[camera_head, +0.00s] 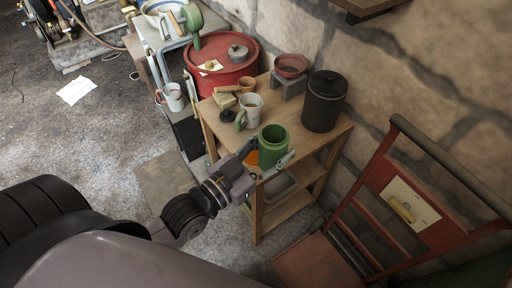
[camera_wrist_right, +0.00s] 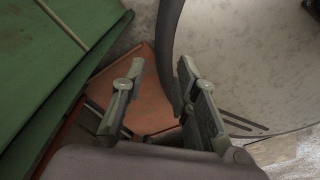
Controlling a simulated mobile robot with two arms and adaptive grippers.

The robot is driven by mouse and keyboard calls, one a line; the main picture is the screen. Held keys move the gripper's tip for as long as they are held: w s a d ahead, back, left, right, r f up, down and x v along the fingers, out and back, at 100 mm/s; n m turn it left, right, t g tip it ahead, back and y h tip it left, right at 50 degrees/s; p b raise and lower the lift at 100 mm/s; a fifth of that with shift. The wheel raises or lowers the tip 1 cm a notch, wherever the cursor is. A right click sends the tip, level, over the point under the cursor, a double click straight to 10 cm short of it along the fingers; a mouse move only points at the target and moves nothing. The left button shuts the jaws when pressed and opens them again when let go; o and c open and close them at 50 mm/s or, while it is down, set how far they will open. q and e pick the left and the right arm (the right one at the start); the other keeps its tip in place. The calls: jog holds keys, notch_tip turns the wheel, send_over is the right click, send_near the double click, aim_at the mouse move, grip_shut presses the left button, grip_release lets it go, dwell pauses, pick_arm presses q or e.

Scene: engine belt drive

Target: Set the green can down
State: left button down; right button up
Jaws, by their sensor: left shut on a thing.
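The green can (camera_head: 273,148) is upright and open at the top in the head view, at the front edge of the wooden shelf unit (camera_head: 315,145). My left gripper (camera_head: 268,168) is shut on the green can, one finger on each side of its lower part. The can's bottom is hidden, so I cannot tell whether it touches the shelf top. My right gripper (camera_wrist_right: 158,95) shows in the right wrist view. Its fingers are apart with nothing between them, above a reddish-brown surface.
On the shelf top stand a mug (camera_head: 249,111), a black lidded canister (camera_head: 324,101) and a red bowl on a grey block (camera_head: 289,78). A red drum (camera_head: 226,72) stands behind. A red chair (camera_head: 375,205) is at the right. A bare strip of top lies right of the can.

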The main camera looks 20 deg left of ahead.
pick_arm(q)
jog(key=w+d+r+m+g+h, duration=0.3)
jog(key=w+d+m+g+h, duration=0.2)
jog(key=d+m+g+h, duration=0.3)
jog(key=d+h, duration=0.1)
jog(key=d, duration=0.2)
jog(key=shift+r, duration=0.15)
dwell(0.3)
jog(key=shift+w+d+r+m+g+h, duration=0.1)
jog(key=shift+m+g+h, duration=0.2)
jog(key=shift+m+g, duration=0.15)
jog(key=shift+g, duration=0.35)
